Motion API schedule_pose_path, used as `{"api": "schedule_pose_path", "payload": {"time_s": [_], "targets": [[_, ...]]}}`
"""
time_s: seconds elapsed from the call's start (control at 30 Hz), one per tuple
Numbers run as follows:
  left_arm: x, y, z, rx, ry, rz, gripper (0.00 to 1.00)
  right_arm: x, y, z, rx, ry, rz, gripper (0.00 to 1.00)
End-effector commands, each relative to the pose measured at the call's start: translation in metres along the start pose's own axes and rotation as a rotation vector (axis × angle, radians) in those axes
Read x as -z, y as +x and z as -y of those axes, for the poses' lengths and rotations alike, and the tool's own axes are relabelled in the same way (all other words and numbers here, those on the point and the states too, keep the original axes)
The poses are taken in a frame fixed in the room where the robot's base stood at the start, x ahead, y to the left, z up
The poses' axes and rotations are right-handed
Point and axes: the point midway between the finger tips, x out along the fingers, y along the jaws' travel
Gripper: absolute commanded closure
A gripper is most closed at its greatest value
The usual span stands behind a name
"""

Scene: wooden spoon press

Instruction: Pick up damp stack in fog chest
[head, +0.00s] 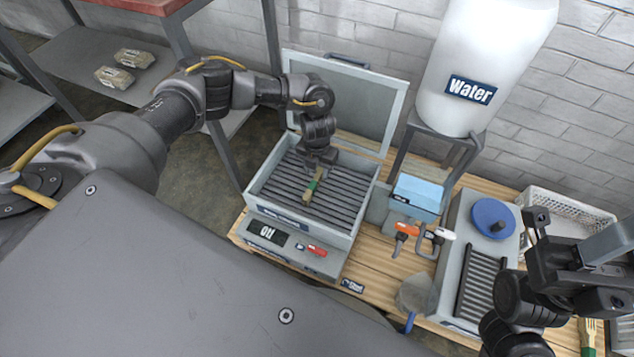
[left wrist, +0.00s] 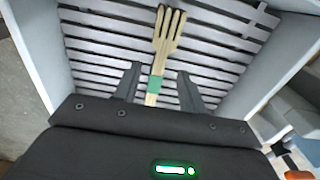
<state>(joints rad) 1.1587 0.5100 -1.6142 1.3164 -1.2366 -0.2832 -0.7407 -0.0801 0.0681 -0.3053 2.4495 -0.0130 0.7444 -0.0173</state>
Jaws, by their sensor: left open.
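The damp stack is a bundle of pale wooden forks with a green band (head: 312,187); it lies on the dark slats inside the grey fog chest (head: 262,200), whose lid (head: 350,100) stands open. My left gripper (head: 317,166) reaches down into the chest over the stack. In the left wrist view the left gripper (left wrist: 158,75) is open, with one finger on each side of the stack (left wrist: 156,83) near its green band; the fork tines point away. My right gripper (head: 560,240) hangs at the right; its jaws are not clear.
A water tank (head: 485,60) on a stand rises behind the chest's right side. A blue box (head: 418,193), an orange-handled tool (head: 404,232) and a grey unit with a blue disc (head: 492,218) are to the right. A white basket (head: 565,215) stands behind my right gripper.

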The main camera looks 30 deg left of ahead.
Motion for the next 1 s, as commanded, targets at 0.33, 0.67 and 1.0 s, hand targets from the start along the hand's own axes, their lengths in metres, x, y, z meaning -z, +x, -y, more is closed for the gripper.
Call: {"api": "schedule_pose_path", "payload": {"time_s": [0.33, 0.67, 1.0], "targets": [[0.000, 0.036, 0.000, 0.000, 0.001, -0.001, 0.59, -0.001, 0.002, 0.005, 0.022, 0.011, -0.064, 0.64], [-0.001, 0.052, 0.000, 0.001, 0.001, 0.000, 0.59, -0.001, 0.012, 0.012, 0.037, 0.033, -0.093, 0.64], [0.000, 0.052, 0.000, 0.001, 0.001, 0.000, 0.88, -0.001, 0.012, 0.012, 0.036, 0.033, -0.092, 0.64]]}}
